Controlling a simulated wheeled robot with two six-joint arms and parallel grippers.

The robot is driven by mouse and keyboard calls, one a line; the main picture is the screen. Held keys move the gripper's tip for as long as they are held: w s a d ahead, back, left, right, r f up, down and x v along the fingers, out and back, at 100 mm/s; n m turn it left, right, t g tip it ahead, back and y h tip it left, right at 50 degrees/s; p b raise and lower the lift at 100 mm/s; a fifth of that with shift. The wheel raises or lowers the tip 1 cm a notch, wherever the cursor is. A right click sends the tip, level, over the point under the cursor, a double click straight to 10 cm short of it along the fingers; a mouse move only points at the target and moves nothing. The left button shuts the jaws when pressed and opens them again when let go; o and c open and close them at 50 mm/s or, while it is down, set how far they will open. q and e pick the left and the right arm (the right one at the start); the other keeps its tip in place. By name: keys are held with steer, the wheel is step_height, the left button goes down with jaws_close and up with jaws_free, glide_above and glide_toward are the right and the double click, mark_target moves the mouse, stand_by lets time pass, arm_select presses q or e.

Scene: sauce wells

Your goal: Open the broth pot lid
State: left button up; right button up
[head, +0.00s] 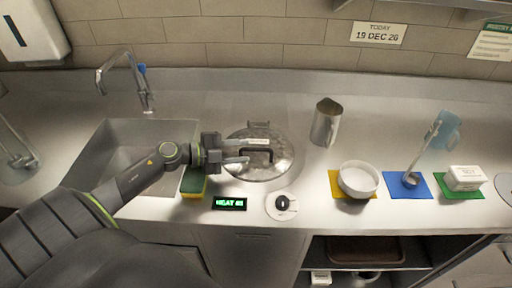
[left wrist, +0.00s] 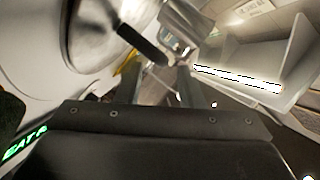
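The broth pot lid (head: 278,170) is a round shiny metal disc with a dark bar handle (head: 262,156). It lies flat over the round well in the counter. The lid also shows at the upper left of the left wrist view (left wrist: 85,25), with its dark handle (left wrist: 143,43) ahead of the fingers. My left gripper (head: 258,150) reaches over the lid from the left, fingers apart and close to the handle. Nothing is seen held between them, and I cannot tell whether a finger touches the handle. My right gripper is not in view.
A sink (head: 95,160) with a tap and a sponge (head: 194,182) lie left of the lid. A green-lit display (head: 229,203) and a knob (head: 282,203) sit in front. A metal pitcher (head: 325,122), white bowl (head: 358,180), ladle (head: 411,178) and white box (head: 464,178) stand right.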

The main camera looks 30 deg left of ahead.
mark_target(251, 150)
arm_select(q)
steer(key=shift+p+x, duration=0.5)
steer(key=shift+x, duration=2.15)
jaws_close()
